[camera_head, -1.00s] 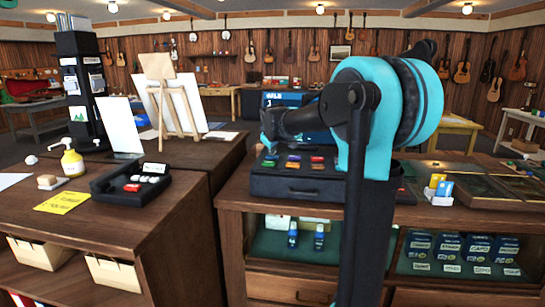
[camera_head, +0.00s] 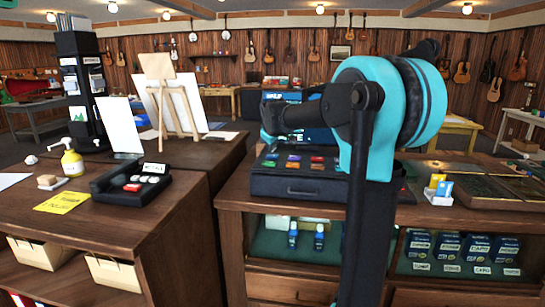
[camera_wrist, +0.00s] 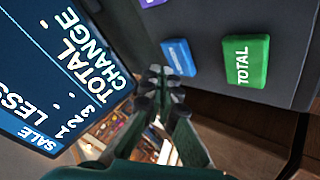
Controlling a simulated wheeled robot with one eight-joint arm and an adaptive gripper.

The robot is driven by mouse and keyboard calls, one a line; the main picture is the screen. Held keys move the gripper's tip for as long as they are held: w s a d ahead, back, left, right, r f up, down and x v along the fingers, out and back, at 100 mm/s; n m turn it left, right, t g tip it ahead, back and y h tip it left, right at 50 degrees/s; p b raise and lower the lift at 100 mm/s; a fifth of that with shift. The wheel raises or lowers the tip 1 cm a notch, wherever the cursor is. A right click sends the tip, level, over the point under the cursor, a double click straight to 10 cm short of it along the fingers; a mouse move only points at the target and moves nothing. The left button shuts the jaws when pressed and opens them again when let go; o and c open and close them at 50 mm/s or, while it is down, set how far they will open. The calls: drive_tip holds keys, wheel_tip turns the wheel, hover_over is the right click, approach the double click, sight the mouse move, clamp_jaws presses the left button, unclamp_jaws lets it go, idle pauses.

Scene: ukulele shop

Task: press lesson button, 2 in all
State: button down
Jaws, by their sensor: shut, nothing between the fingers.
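The till (camera_head: 298,187) stands on the middle counter, with rows of coloured keys on its sloping top. In the wrist view I see its dark key panel (camera_wrist: 290,30), a green TOTAL key (camera_wrist: 244,61), a blue key (camera_wrist: 179,57) with print too small to read, and the edge of a purple key (camera_wrist: 150,3). I cannot make out which key is the lesson button. The blue till display (camera_wrist: 60,65) shows SALE, a first line starting "LESS", TOTAL and CHANGE. My gripper (camera_wrist: 165,78) is shut and empty, its tips beside the blue key; contact is unclear.
A small card holder (camera_head: 438,190) and a display case (camera_head: 495,190) lie right of the till. My arm hides part of the till.

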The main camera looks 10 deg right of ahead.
sight(273, 156)
drive_tip(key=shift+r, duration=2.55)
wheel_tip(273, 156, up, 4)
drive_tip(key=shift+f, duration=0.15)
idle(0.4)
drive_tip(key=shift+f, duration=4.4)
drive_tip(key=shift+f, duration=0.1)
drive_tip(key=shift+f, duration=0.3)
